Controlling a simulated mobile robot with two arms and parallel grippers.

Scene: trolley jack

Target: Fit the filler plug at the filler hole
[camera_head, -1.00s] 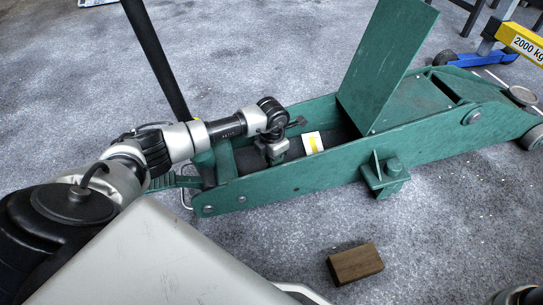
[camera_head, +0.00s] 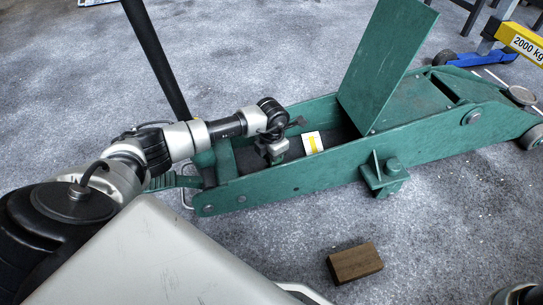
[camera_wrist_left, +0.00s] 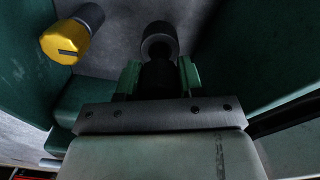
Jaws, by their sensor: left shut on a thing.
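My left gripper (camera_head: 276,157) is down inside the open tray of the green trolley jack (camera_head: 300,180). In the left wrist view the gripper's green fingertips (camera_wrist_left: 158,78) are shut on a dark piece, which I take for the filler plug (camera_wrist_left: 157,76). Just beyond it is a dark round ring with a darker centre, probably the filler hole (camera_wrist_left: 158,41). Plug and ring overlap in this view, so I cannot tell whether they touch. In the head view the gripper hides both.
A yellow slotted cap (camera_wrist_left: 63,42) on a grey cylinder stands left of the ring. Green jack walls flank the gripper. A raised green cover plate (camera_head: 388,65) stands to the right, and a black handle (camera_head: 157,60) behind. A wooden block (camera_head: 355,263) lies on the floor.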

